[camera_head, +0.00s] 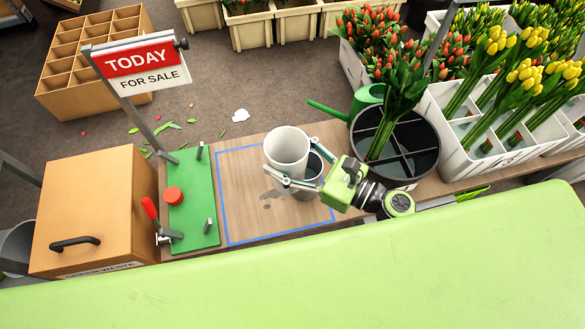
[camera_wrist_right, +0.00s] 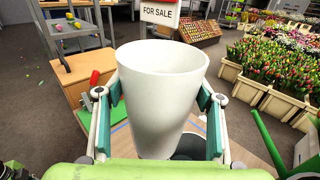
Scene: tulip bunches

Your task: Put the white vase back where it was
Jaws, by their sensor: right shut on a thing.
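The white vase (camera_head: 287,147) is in the grasp of my right gripper (camera_head: 297,163), whose fingers lie on either side of it. It looks upright and seems held above the wooden bench, over the right part of a blue-outlined square (camera_head: 228,215). In the right wrist view the vase (camera_wrist_right: 160,90) fills the middle, between the teal finger pads of my right gripper (camera_wrist_right: 165,105). My left gripper is not in view.
A green board (camera_head: 190,217) with a red button and red-handled clamp lies left of the square. A black divided bucket (camera_head: 408,165) with red tulips and a green watering can (camera_head: 367,98) stand at right. An orange waste box (camera_head: 100,200) is at far left.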

